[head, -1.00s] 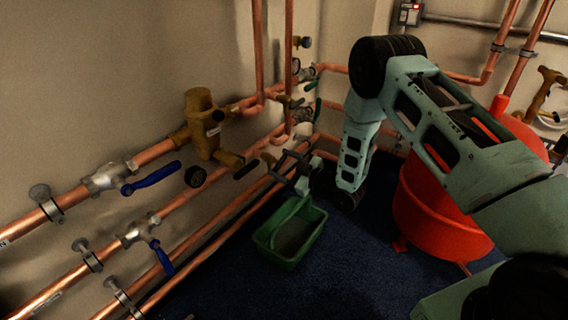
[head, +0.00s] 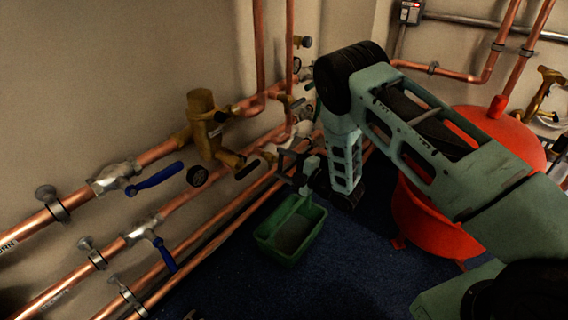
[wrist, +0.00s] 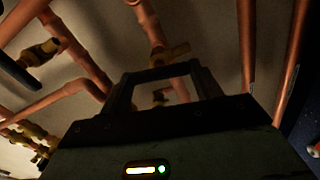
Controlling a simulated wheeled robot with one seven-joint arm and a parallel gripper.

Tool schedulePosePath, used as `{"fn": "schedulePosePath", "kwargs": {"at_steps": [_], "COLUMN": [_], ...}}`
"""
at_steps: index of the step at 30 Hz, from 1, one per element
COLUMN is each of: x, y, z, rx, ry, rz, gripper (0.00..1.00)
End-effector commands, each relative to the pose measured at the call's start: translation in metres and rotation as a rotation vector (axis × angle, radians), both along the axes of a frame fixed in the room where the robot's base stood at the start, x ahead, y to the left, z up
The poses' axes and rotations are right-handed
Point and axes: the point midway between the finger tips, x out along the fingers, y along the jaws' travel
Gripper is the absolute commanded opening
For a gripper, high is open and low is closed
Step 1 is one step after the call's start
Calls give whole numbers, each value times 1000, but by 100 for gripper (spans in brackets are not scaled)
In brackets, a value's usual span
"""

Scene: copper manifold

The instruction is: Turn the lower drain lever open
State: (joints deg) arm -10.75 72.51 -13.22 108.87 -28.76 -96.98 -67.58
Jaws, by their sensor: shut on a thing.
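My gripper (head: 287,161) is low by the wall pipes, above the green tray, and shows as a dark frame in the head view. In the wrist view its fingers (wrist: 163,73) reach up to the pipes and are shut on what I take to be the drain lever; the lever's own shape is too dark and covered to make out. A brass valve (wrist: 171,52) on a copper pipe sits just beyond the fingertips. A small brass piece (wrist: 160,96) shows between the fingers.
The green tray (head: 266,247) stands on the blue floor below my gripper. Blue-levered valves (head: 155,178) and a brass valve body (head: 203,120) line the pipes at left. A red vessel (head: 430,215) stands at right behind my arm.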

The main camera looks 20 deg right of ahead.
Motion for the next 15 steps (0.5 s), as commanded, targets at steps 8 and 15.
{"fn": "schedulePosePath", "kwargs": {"at_steps": [8, 15], "x": [-1, -1], "y": [-1, -1], "z": [-2, -3], "rx": [-126, -173], "ry": [-85, -120], "rz": [0, -2], "gripper": [41, 41]}}
